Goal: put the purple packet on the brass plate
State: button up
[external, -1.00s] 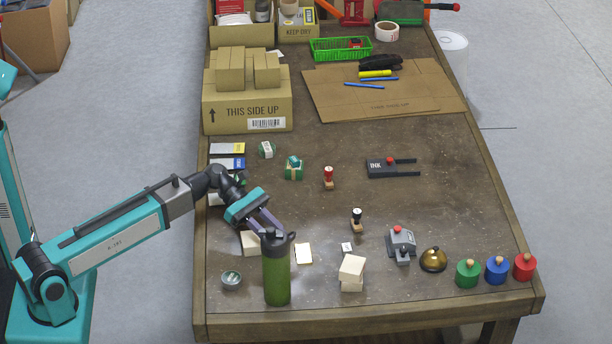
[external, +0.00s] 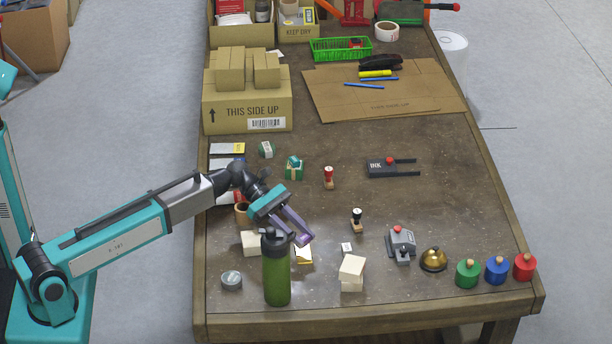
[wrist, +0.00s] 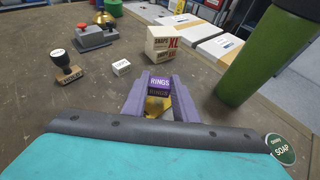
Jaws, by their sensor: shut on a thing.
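The purple packet (wrist: 159,83), lettered RINGS, is between the two fingertips of my gripper (wrist: 158,88) in the wrist view. My gripper is shut on it. The brass plate (wrist: 157,106) shows golden just below and behind the packet, between the fingers. In the external view the plate (external: 304,256) lies on the table right of the green bottle, partly hidden by my gripper (external: 302,240). The packet seems to be above or close over the plate; I cannot tell whether they touch.
A green bottle (external: 276,275) stands close in front of my gripper. Stacked cream boxes (external: 351,272) and a small white cube (external: 346,248) are to the right. The table's middle is mostly clear.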

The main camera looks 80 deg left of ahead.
aim_at(300, 251)
jog(key=shift+f, duration=1.75)
jog(key=shift+f, duration=0.1)
jog(key=o, duration=1)
jog(key=v, duration=1.2)
